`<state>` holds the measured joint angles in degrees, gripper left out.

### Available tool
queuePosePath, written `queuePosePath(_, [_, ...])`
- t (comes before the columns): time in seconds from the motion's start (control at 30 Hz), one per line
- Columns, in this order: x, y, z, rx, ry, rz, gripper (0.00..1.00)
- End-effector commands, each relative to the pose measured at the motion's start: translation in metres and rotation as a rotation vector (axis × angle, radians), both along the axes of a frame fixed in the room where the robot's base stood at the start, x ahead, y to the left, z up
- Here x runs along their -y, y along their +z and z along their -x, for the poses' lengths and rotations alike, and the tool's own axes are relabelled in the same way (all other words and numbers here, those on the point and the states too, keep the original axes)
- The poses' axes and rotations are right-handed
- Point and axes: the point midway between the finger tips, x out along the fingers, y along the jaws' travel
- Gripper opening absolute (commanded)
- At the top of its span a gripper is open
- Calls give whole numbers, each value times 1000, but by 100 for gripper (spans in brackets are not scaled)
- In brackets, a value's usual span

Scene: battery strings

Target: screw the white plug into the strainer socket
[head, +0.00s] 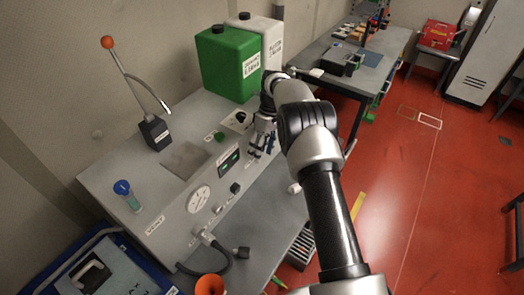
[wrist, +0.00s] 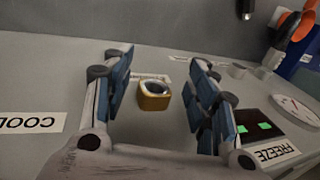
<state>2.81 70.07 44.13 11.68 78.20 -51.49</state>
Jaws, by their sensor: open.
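My gripper (head: 262,150) hangs over the grey bench unit, pointing down, in the head view. In the wrist view its two blue-padded fingers (wrist: 165,105) are apart, with nothing held between them. A short brass fitting with a pale rim and a round opening (wrist: 154,96) stands between and beyond the fingers; it looks like the strainer socket, but no label on it is readable. A small white piece (head: 294,188) at the front of the bench in the head view may be the white plug; it is too small to be sure. No white plug shows in the wrist view.
The bench carries a pressure gauge (head: 199,199), a lever (head: 136,75), a blue-capped vial (head: 127,195) and a black hose (head: 213,262). Green (head: 229,62) and white canisters (head: 262,42) stand behind my gripper. A second table (head: 388,62) is at the back right.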

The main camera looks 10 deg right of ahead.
Motion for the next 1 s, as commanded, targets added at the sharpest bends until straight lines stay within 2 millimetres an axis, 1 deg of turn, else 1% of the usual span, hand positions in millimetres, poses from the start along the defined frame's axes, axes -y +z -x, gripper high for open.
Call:
queuePosePath(0.03, [-1,-5,3,-10,1,0,53])
queuePosePath(0.13, [0,-5,4,-12,1,1,53])
queuePosePath(0.2, [1,-2,3,-11,1,2,53])
queuePosePath(0.27, [2,4,1,-10,1,1,53])
queuePosePath(0.5, [11,46,-8,0,0,1,53])
queuePosePath(0.6, [14,60,-11,1,0,0,53])
queuePosePath(0.7, [15,68,-12,1,0,0,53])
queuePosePath(0.9, [16,74,-13,2,-1,1,53])
queuePosePath(1.0, [16,83,-12,12,-15,8,53])
